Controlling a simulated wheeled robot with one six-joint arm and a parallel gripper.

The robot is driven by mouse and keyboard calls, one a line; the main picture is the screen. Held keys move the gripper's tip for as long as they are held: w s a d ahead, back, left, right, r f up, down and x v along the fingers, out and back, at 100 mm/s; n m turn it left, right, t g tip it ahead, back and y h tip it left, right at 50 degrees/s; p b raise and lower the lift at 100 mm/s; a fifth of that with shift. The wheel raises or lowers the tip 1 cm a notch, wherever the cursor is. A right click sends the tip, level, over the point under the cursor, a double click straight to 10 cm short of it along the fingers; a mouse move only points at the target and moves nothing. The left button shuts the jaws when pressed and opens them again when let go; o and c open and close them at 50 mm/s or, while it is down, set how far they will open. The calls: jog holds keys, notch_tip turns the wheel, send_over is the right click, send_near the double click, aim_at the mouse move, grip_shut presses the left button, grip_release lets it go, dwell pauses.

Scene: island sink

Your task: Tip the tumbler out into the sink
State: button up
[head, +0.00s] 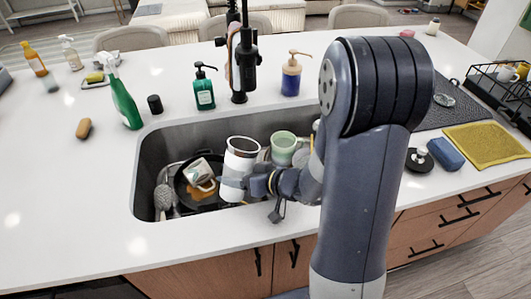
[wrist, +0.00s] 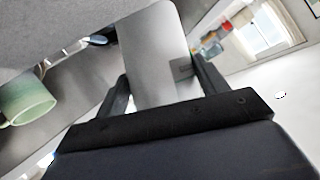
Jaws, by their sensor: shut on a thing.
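The white tumbler (head: 240,163) has a dark metallic rim and its mouth faces up, close to upright, in the head view. My gripper (head: 243,184) is shut on its side and holds it over the dark grey sink (head: 190,136). In the wrist view the pale tumbler (wrist: 158,55) stands between the two fingers of my gripper (wrist: 162,85). What is inside the tumbler cannot be made out.
In the sink are a black pan (head: 183,190) with orange-brown contents, a patterned mug (head: 197,172), a green mug (head: 284,146) and a brush (head: 163,197). The black faucet (head: 240,70) rises behind. Bottles, including a green spray bottle (head: 123,103), line the back counter.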

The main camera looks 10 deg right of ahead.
aim_at(247, 167)
jog(key=shift+w+d+f+m+g+y+p, duration=0.1)
jog(key=shift+w+d+m+g+y+p, duration=0.15)
jog(key=shift+m, duration=0.2)
jog(key=shift+w+d+f+m+g+y+p, duration=0.15)
jog(key=shift+d+m+y+p, duration=0.1)
jog(key=shift+m+y, duration=0.15)
jog(key=shift+s+a+m+y, duration=0.1)
jog(key=shift+m+y, duration=0.35)
jog(key=shift+m, duration=0.2)
jog(key=shift+s+a+r+m+g+y+p, duration=0.15)
jog(key=shift+r+m+g+y+p, duration=0.15)
jog(key=shift+r+m+p, duration=0.3)
jog(key=shift+r, duration=0.1)
jog(key=shift+m+y, duration=0.5)
jog(key=shift+r+m+y, duration=0.4)
jog(key=shift+r+m, duration=0.2)
jog(key=shift+r, duration=0.15)
dwell(1.5)
jog(key=shift+w+d+m+y, duration=0.45)
jog(key=shift+d+m, duration=0.15)
jog(key=shift+m, duration=0.2)
dwell(2.2)
